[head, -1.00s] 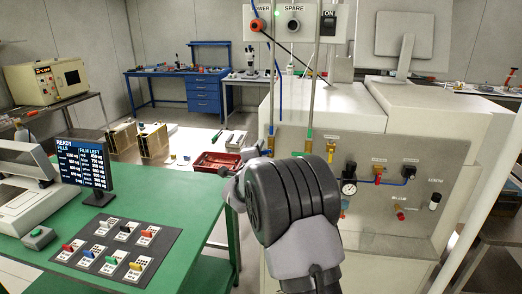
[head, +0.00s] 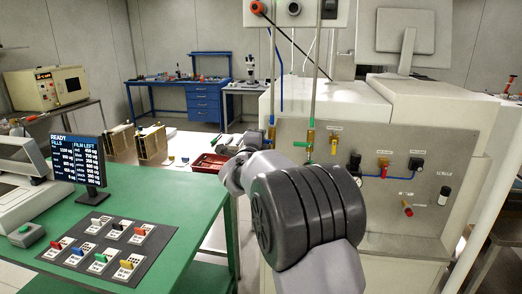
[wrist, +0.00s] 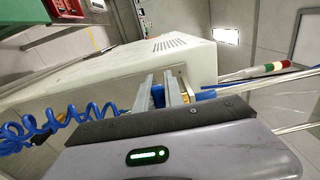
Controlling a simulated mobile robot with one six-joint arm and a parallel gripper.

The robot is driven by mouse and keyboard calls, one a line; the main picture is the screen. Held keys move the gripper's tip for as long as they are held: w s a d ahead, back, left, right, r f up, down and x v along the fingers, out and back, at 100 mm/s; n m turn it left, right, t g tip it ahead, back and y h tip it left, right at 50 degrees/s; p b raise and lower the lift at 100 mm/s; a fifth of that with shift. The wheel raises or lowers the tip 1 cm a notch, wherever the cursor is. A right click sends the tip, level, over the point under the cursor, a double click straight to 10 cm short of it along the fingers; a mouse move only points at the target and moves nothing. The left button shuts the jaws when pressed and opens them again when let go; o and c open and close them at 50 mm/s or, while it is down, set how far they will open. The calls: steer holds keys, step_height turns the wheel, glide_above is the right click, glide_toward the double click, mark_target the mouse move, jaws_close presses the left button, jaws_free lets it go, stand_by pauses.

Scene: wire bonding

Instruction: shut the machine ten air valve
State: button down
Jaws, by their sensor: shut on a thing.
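The white machine (head: 365,106) has a grey panel (head: 440,165) with several valves and fittings. Two vertical pipes come down to it. A brass valve (head: 271,134) with a blue part is on the left pipe, and a green-handled valve (head: 311,139) is on the right pipe. My gripper (head: 262,143) is at the left pipe's valve, partly hidden by my arm. In the wrist view, my gripper (wrist: 166,86) is shut on a blue handle (wrist: 158,95), with a brass-coloured bit beside the fingers. I cannot read the valve labels.
A green bench (head: 190,195) with a display screen (head: 80,151) and a panel of coloured levers (head: 105,248) is at the left. A red tray (head: 210,163) lies close behind my wrist. A coiled blue hose (wrist: 60,122) hangs beside my gripper.

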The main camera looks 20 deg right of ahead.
steer(key=c, duration=1.7)
jaws_free()
steer(key=p+v, duration=0.1)
steer(key=v, duration=1.6)
steer(key=shift+s+a+p, duration=0.1)
steer(key=shift+s+p, duration=0.15)
steer(key=shift+p, duration=0.05)
